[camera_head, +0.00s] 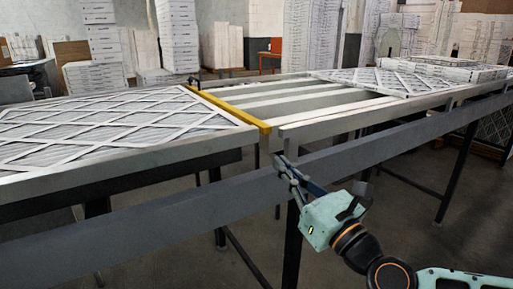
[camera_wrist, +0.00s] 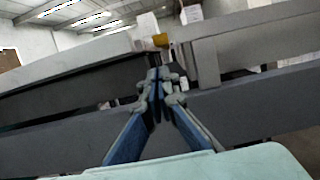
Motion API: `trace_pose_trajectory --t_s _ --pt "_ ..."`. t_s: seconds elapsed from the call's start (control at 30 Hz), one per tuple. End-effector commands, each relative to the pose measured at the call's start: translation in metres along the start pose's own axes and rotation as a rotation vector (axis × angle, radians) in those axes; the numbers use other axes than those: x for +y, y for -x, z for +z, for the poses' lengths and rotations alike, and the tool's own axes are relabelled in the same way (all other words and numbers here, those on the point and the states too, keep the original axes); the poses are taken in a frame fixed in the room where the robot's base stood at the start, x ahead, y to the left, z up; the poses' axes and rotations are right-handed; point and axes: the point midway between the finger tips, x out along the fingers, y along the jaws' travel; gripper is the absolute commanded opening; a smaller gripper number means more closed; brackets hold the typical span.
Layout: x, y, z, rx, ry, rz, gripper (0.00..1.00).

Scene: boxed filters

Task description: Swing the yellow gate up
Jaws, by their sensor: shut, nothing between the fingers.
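The yellow gate (camera_head: 229,108) is a long flat bar lying across the conveyor, between the filter section on the left and the slatted section on the right. Its near end (camera_head: 264,127) bends down at the front rail. In the wrist view only a small yellow end of the gate (camera_wrist: 160,40) shows above the fingertips. My gripper (camera_head: 279,163) is shut and empty. It is below and slightly right of the gate's near end, close to the grey front rail. In the wrist view the closed fingertips (camera_wrist: 160,80) point toward the gap below the yellow end.
A long grey rail (camera_head: 130,210) runs along the front of the conveyor. A large white-framed filter (camera_head: 90,125) lies on the left section, and more filters (camera_head: 400,78) lie on the right. Stacked boxes (camera_head: 178,35) stand behind. Dark legs (camera_head: 292,245) support the conveyor.

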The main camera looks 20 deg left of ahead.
Motion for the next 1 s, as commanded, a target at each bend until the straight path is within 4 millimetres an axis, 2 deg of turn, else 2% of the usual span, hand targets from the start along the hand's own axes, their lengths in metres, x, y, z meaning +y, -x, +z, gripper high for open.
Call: trace_pose_trajectory --t_s 0.27,0.53,0.6,0.8,1.0 --pt "0.000 -0.013 0.007 0.000 -0.004 0.001 0.00" --pt "0.002 -0.029 0.004 0.002 0.000 0.003 0.00" --pt "0.002 -0.042 -0.002 0.001 0.007 0.004 0.00" --pt "0.002 -0.076 -0.002 0.001 0.005 0.003 0.00" --pt "0.001 -0.095 -0.002 0.002 0.003 0.002 0.00"
